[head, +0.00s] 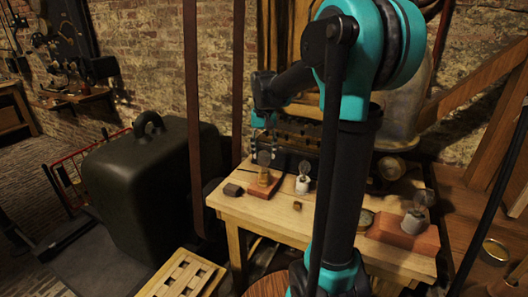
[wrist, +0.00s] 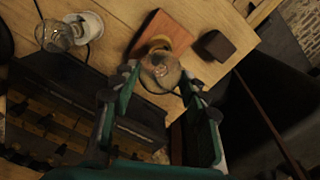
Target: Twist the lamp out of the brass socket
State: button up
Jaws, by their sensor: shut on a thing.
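The lamp, a clear round glass bulb (wrist: 160,72), sits in the brass socket (wrist: 157,45) on a reddish wooden base (wrist: 172,27). In the head view the bulb (head: 264,158) stands upright above the brass socket (head: 264,175) on the table's left part. My gripper (wrist: 161,80) has one finger on each side of the bulb and is shut on it. In the head view my gripper (head: 264,143) comes down from above, small and dark. The lamp's base inside the socket is hidden.
A white socket with a bulb (head: 303,184) stands close to the right. Another bulb holder (head: 414,222) is at the right. A dark apparatus (head: 300,140) stands behind.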

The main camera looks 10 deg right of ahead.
jog(key=shift+n, duration=0.5)
jog(key=n, duration=0.5)
jog(key=shift+r, duration=0.5)
jog(key=shift+c, duration=0.2)
jog(key=shift+r, duration=0.35)
jog(key=shift+r, duration=0.35)
jog(key=shift+r, duration=2.5)
